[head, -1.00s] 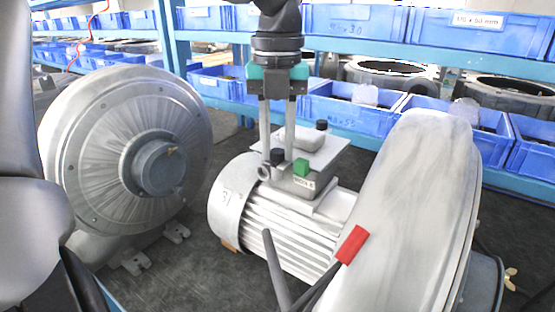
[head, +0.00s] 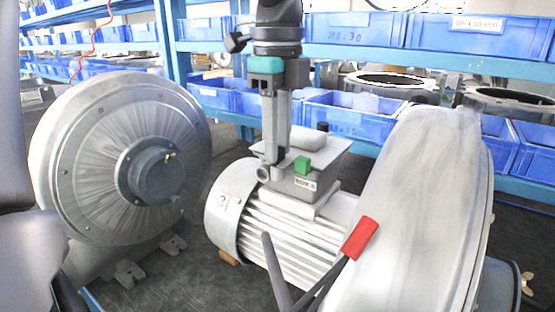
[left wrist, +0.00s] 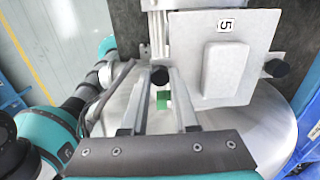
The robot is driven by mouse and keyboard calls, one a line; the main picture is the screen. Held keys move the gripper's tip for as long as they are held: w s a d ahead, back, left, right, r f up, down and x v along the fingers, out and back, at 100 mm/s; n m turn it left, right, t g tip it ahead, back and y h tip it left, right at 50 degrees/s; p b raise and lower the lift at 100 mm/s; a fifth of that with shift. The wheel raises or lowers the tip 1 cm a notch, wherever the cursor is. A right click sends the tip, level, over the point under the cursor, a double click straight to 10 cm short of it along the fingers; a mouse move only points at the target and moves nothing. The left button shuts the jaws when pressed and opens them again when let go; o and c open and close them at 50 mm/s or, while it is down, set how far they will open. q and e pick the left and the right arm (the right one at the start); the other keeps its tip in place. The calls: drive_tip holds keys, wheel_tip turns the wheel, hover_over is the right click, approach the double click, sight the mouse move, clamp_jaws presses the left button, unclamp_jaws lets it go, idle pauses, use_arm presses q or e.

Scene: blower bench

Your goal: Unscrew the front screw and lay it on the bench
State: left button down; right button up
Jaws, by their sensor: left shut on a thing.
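The terminal box (head: 318,165) sits on top of the ribbed motor (head: 290,235), with a green block (head: 303,165) on its near side. My left gripper (head: 272,155) points down at the box's front left corner. Its jaws are shut on the front screw, whose dark round head (left wrist: 159,75) shows between the fingertips in the left wrist view; in the head view the fingers hide it. I cannot tell how far the screw is out of its hole. The other dark screw (head: 322,127) stands at the lid's far side and shows in the left wrist view (left wrist: 277,68). My right gripper is out of view.
The dark bench top (head: 205,262) has bare room between the motor and the round blower (head: 125,160) at left. A big grey housing (head: 410,215) stands at right. Cables with a red sleeve (head: 359,238) rise in front. Blue bins (head: 345,115) fill shelves behind.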

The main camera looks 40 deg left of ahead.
use_arm(q)
drive_tip(key=n, duration=0.3)
drive_tip(key=shift+r, duration=0.1)
drive_tip(key=shift+r+p, duration=0.55)
drive_tip(key=shift+r, duration=0.1)
idle(0.4)
drive_tip(key=shift+r+p, duration=1.65)
drive_tip(key=shift+r, duration=0.25)
drive_tip(key=shift+f, duration=0.2)
